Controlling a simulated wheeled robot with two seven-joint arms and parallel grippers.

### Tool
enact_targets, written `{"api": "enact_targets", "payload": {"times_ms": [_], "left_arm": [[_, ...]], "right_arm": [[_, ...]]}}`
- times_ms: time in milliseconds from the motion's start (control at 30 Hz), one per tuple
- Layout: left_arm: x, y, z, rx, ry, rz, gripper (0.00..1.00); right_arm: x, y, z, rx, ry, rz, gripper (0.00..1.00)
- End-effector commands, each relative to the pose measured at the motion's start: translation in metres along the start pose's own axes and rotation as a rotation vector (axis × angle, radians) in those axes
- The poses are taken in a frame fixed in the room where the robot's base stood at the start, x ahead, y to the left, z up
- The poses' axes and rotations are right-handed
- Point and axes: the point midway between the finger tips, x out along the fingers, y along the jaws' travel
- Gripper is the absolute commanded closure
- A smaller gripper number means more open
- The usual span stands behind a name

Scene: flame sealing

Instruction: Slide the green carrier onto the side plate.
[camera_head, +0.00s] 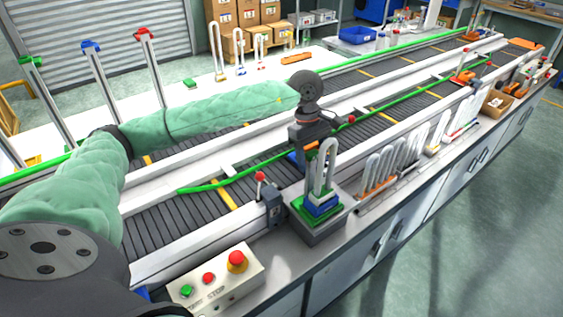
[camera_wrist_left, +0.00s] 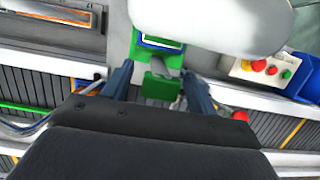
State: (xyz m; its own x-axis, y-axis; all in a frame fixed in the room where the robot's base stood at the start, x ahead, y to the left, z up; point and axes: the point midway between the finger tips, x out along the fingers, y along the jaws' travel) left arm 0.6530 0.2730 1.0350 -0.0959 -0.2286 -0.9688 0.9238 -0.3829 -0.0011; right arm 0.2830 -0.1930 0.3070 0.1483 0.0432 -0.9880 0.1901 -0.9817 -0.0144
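The green carrier (camera_head: 296,207) holds a blue block (camera_head: 322,204) with a clear looped tube (camera_head: 324,165) standing upright in it. It appears to rest on the grey side plate (camera_head: 318,233) at the conveyor's near edge. In the left wrist view, the carrier's green tab (camera_wrist_left: 160,86) lies between my left gripper's two fingers (camera_wrist_left: 156,88), with a gap showing on each side. The left gripper (camera_head: 300,158) is open, just behind the carrier in the head view. Its fingertips are mostly hidden there. My right gripper is not in view.
A red-knobbed lever (camera_head: 261,177) stands just left of the carrier. A button box (camera_head: 222,279) sits on the near ledge. Several looped tubes (camera_head: 392,168) stand in a rack to the right. The conveyor (camera_head: 165,215) runs behind, with a green rail (camera_head: 215,186).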

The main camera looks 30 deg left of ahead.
Motion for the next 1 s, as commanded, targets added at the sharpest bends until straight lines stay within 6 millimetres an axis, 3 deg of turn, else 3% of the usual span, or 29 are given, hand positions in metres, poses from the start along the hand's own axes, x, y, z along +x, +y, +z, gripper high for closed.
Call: {"api": "enact_targets", "payload": {"times_ms": [567,1000], "left_arm": [[-0.002,0.000,0.000,0.000,0.000,0.001,0.42],[-0.028,0.000,0.007,0.000,0.001,0.001,0.42]], "right_arm": [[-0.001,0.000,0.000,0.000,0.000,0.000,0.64],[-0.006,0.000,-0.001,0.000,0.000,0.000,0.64]]}}
